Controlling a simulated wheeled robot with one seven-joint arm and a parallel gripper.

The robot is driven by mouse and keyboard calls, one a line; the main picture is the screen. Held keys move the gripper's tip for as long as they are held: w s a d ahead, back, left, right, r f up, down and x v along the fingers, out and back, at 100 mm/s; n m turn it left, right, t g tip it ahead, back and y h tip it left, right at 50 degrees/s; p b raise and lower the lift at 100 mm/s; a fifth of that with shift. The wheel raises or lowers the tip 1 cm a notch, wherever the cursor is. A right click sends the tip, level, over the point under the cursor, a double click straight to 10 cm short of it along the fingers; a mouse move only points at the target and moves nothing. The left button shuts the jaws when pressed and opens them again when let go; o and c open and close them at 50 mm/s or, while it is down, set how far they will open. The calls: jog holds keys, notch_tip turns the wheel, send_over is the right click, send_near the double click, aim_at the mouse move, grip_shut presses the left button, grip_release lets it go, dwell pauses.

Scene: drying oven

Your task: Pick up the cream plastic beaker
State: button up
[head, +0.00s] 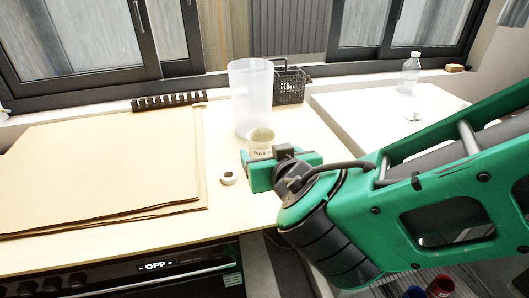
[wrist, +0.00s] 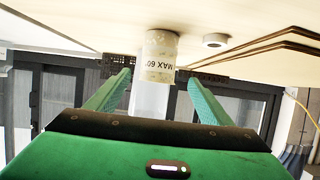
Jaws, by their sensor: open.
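The cream plastic beaker (head: 261,139) stands upright on the wooden counter, with "MAX" printed on its side. In the wrist view, which is upside down, the beaker (wrist: 161,48) shows "MAX 60" and appears between the tips of the two green fingers. My gripper (head: 278,162) is open in front of the beaker, at about its lower height, and hides its base in the head view. In the wrist view my gripper (wrist: 160,80) has a finger on each side, with gaps to the beaker. I cannot tell how deep the beaker is between the fingers.
A tall translucent container (head: 250,90) stands just behind the beaker, with a black wire basket (head: 291,86) behind it. A white tape roll (head: 228,178) lies to the left, beside stacked brown boards (head: 100,170). A clear bottle (head: 409,73) stands on the white surface at right.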

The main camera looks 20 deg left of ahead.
aim_at(266, 150)
jog(key=x, duration=0.4)
jog(key=shift+d, duration=0.1)
jog(key=x, duration=0.4)
jog(key=shift+w+d+f, duration=0.15)
jog(key=shift+w+f, duration=0.05)
jog(key=shift+f, duration=0.25)
jog(key=shift+w+a+f, duration=0.2)
jog(key=shift+w+a, duration=0.05)
jog(key=shift+w, duration=0.15)
jog(key=c, duration=1.2)
jog(key=shift+r, duration=0.1)
